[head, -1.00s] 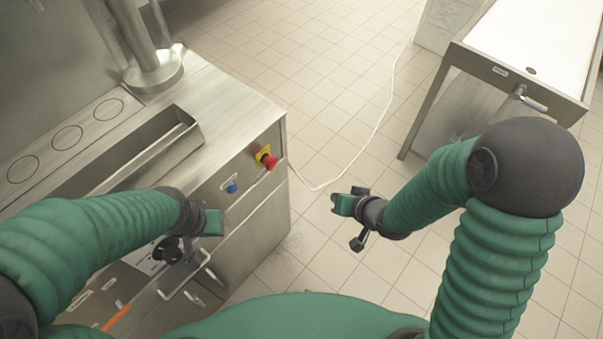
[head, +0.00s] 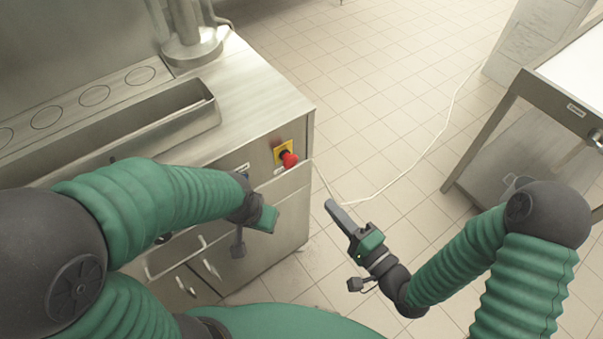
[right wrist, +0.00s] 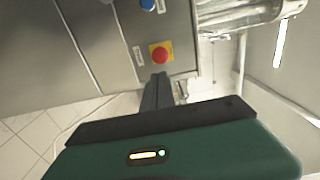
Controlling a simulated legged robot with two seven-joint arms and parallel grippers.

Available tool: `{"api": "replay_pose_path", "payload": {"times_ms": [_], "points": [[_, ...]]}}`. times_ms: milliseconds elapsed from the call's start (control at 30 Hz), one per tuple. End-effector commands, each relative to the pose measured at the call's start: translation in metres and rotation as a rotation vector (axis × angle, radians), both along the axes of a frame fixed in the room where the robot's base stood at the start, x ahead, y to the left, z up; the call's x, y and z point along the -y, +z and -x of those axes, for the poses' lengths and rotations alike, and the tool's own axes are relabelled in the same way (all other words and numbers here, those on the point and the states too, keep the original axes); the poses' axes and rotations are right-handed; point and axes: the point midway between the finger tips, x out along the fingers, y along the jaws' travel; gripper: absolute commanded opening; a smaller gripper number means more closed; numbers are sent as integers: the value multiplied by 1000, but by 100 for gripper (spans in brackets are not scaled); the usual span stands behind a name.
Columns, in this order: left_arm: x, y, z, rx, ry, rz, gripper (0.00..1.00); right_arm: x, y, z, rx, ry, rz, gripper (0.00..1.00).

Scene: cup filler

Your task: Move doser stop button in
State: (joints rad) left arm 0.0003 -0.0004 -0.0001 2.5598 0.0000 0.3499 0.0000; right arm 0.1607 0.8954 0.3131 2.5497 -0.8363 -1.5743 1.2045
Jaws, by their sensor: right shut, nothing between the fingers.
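The red stop button (head: 289,159) sits on a yellow plate on the front of the steel machine, near its right corner. It also shows in the right wrist view (right wrist: 160,55), just beyond the fingertips. My right gripper (head: 331,206) is shut and empty, with its dark fingers pointing up and left toward the machine. In the head view its tips are below and right of the button, apart from it. My left gripper (head: 264,218) is in front of the machine's front panel, below the button; its fingers cannot be made out.
The steel machine (head: 255,100) has a long trough and round marked spots on top. A blue button (right wrist: 148,5) is beside the stop button. A metal table (head: 510,110) stands at the right. A white cable (head: 420,158) crosses the tiled floor between them.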

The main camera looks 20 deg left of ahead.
Motion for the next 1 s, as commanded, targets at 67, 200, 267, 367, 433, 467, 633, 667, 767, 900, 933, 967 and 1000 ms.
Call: {"api": "replay_pose_path", "payload": {"times_ms": [67, 200, 267, 367, 433, 467, 633, 667, 767, 900, 933, 967, 1000], "points": [[0, -26, 0, -1, 0, 0, 35, -9, -10, -6, 9, 3, 2, 0], [0, -59, 0, -1, -1, 0, 35, -30, -12, -20, 11, 4, 4, 0], [0, -67, 1, -2, -1, 0, 35, -40, -8, -27, 10, 4, 2, 0], [0, -59, 0, -1, 0, 0, 35, -58, -2, -41, 3, 4, 1, 0], [0, -61, 0, 0, 0, 0, 35, -69, -2, -51, 3, 3, 1, 0], [0, -62, 0, 0, 0, 0, 35, -74, -2, -54, 4, 3, 0, 0], [0, -68, 0, -1, 0, 0, 35, -95, -2, -72, 2, 1, 0, 0], [0, -68, 0, -1, 0, 0, 35, -98, -2, -74, 2, 1, 0, 0], [0, -69, 0, -1, -1, 0, 35, -104, -1, -79, 0, 0, 1, 0], [0, -69, 0, -1, -1, 0, 35, -106, -1, -80, 0, 0, 2, 0], [0, -69, 0, -1, -1, 0, 35, -106, -1, -80, 0, 0, 2, 0], [0, -69, 0, -1, -1, 0, 35, -106, -1, -80, 0, 0, 2, 0], [0, -69, 0, -1, 0, 0, 35, -106, -1, -80, 0, 0, 2, 0]]}}
